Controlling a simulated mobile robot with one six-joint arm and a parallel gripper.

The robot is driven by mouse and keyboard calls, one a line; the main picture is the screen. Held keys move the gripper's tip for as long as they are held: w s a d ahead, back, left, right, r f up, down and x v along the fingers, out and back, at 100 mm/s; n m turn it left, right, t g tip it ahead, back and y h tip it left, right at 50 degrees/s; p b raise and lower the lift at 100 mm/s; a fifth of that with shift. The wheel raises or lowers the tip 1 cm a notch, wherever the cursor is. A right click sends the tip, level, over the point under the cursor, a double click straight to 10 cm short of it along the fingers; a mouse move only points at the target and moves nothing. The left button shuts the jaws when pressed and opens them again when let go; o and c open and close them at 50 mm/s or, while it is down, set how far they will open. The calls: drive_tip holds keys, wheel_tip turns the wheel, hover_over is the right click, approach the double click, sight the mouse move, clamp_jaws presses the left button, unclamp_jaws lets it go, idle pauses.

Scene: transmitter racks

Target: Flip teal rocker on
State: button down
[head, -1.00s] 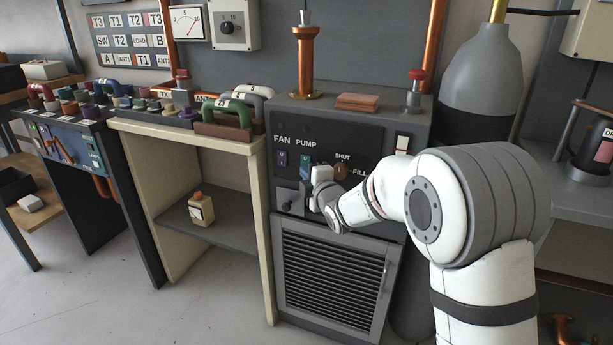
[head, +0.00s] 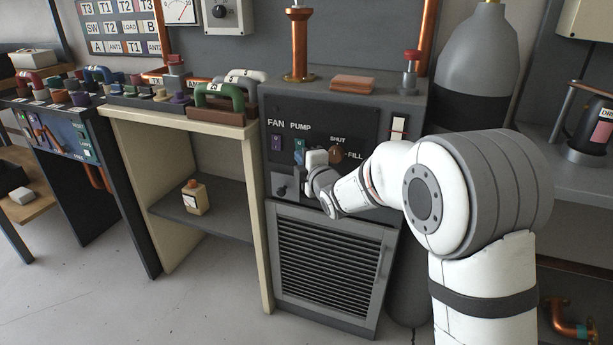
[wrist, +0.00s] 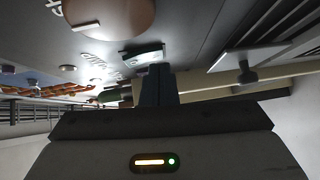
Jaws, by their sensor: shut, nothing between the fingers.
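The teal rocker (head: 299,149) is on the dark panel of the grey cabinet, under the PUMP label. My gripper (wrist: 158,70) is shut and empty, its fingers together and pointing at the panel. In the head view my gripper's white body is just right of the teal rocker and hides part of it. In the wrist view the rocker (wrist: 143,54) shows at the fingertips; I cannot tell whether they touch it. The rocker's on or off position is too small to read.
A purple rocker (head: 276,143) under FAN is left of the teal one. A brown SHUT-FILL knob (head: 338,154) is close on the right. A white switch (head: 398,127) is farther right. A louvred door (head: 330,262) is below. Floor is clear at lower left.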

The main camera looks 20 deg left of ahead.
drive_tip(key=s+d+f, duration=0.1)
drive_tip(key=s+d, duration=0.5)
drive_tip(key=s, duration=0.5)
drive_tip(key=shift+f, duration=0.2)
drive_tip(key=shift+d, duration=0.1)
drive_tip(key=s+d+r+m+g+h+p, duration=0.2)
drive_tip(key=d+r+m+h+p, duration=0.2)
drive_tip(key=d+r+m+p, duration=0.45)
drive_tip(key=s+d+r+m+g+h+p, duration=0.1)
drive_tip(key=s+d+r+m+h+p, duration=0.25)
drive_tip(key=d+r+h+p, duration=0.6)
drive_tip(key=s+d+r+m+g+y+p, duration=0.1)
drive_tip(key=s+d+r+m+g+p, duration=0.2)
drive_tip(key=s+d+m+p, duration=0.3)
drive_tip(key=s+d+r+m+g+y+p, duration=0.1)
drive_tip(key=s+d+r+m+g+p, duration=0.3)
drive_tip(key=s, duration=0.9)
drive_tip(key=d+m+p, duration=0.3)
drive_tip(key=d, duration=0.1)
drive_tip(key=shift+s+d+r+g, duration=0.15)
drive_tip(key=shift+s+g, duration=0.15)
drive_tip(key=shift+s, duration=0.05)
